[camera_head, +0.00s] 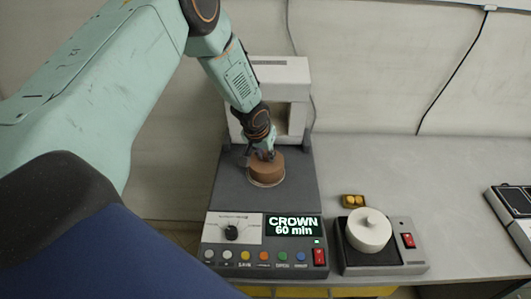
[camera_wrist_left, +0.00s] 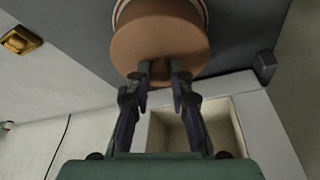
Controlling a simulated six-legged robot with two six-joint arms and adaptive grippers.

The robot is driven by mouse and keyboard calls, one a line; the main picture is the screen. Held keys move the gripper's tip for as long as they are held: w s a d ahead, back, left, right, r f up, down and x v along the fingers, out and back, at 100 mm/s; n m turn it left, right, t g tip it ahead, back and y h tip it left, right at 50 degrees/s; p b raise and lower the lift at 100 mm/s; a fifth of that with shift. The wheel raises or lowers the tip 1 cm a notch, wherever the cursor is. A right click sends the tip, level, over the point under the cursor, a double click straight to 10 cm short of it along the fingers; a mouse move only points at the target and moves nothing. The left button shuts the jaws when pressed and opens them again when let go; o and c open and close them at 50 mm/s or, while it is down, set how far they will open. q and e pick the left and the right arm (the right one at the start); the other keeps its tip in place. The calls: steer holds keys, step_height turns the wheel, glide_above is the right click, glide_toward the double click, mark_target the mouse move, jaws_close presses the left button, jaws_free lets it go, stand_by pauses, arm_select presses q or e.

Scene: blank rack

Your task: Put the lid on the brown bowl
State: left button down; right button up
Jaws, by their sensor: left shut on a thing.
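A brown round body, the brown bowl (camera_head: 268,180), stands on the dark top of the furnace-like machine, with a pale ring at its base. Its flat brown top, which looks like the lid (camera_wrist_left: 160,45), fills the upper middle of the left wrist view. My left gripper (camera_head: 262,154) reaches down onto this top; in the wrist view its fingertips (camera_wrist_left: 162,70) close at the near edge of the brown disc. It is shut on the lid, and the gripped part is mostly hidden. I cannot tell whether a gap separates lid and bowl. My right gripper is not in view.
A white housing (camera_head: 278,72) with a square opening stands close behind the bowl. The control panel (camera_head: 285,228) reads CROWN 60 min. The grey table (camera_head: 420,185) is clear behind.

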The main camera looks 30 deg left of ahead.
arm_select(q)
steer(key=c, duration=1.5)
jaws_free()
steer(key=shift+w, duration=0.1)
steer(key=o, duration=0.4)
steer(key=shift+s, duration=0.2)
steer(key=o, duration=0.5)
steer(key=shift+w, duration=0.1)
steer(key=shift+c, duration=0.2)
steer(key=shift+r, duration=0.15)
